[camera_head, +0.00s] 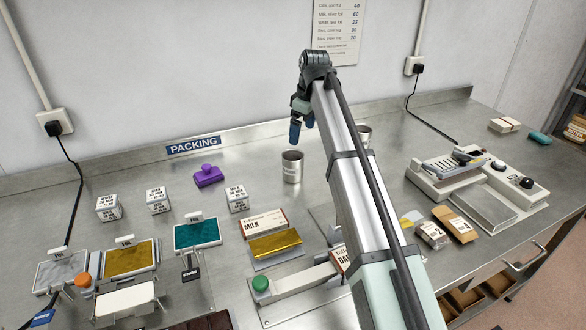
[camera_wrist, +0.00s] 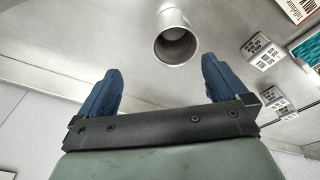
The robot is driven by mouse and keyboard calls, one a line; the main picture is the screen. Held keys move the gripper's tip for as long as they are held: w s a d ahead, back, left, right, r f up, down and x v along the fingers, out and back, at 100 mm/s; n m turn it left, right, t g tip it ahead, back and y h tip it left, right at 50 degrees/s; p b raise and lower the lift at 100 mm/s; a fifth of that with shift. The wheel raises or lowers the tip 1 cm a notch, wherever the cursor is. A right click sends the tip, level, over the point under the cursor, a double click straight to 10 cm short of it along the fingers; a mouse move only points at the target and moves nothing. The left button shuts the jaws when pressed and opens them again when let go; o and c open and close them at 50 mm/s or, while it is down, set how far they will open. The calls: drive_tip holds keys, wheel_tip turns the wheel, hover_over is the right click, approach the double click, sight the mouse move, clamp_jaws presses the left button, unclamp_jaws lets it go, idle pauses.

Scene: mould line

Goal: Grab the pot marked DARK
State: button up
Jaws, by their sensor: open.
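In the head view a grey metal pot (camera_head: 292,167) stands on the steel bench below my gripper (camera_head: 301,127). It has a small label too small to read. A second metal pot (camera_head: 364,134) stands farther right, mostly hidden behind my arm, its marking not visible. I cannot tell which pot is marked DARK. My gripper is open and empty, above the bench near the first pot. In the wrist view a pot (camera_wrist: 176,38) shows its open, empty-looking mouth beyond and between the two blue fingers, apart from them.
A purple stamp (camera_head: 208,176) and several white printed cubes (camera_head: 158,201) stand to the left. A MILK box (camera_head: 262,223) and gold bar (camera_head: 275,243) lie in front. A scale-like machine (camera_head: 484,190) is at right. The bench's back edge and wall are close behind my gripper.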

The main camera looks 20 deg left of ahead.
sight(292, 164)
drive_tip(key=shift+n+g, duration=0.3)
drive_tip(key=shift+n, duration=0.2)
drive_tip(key=a+f, duration=0.1)
drive_tip(key=f, duration=0.1)
drive_tip(key=s+f, duration=0.1)
drive_tip(key=f, duration=0.2)
drive_tip(key=s+a+f, duration=0.1)
drive_tip(key=f, duration=0.1)
drive_tip(key=shift+s+a+f, duration=0.1)
drive_tip(key=shift+a+f, duration=0.25)
drive_tip(key=shift+f, duration=0.05)
drive_tip(key=shift+w+f, duration=0.15)
drive_tip(key=shift+f, duration=1.25)
drive_tip(key=shift+w+f, duration=0.1)
drive_tip(key=shift+f, duration=1.25)
drive_tip(key=c, duration=1)
drive_tip(key=shift+c, duration=0.2)
drive_tip(key=shift+r, duration=0.15)
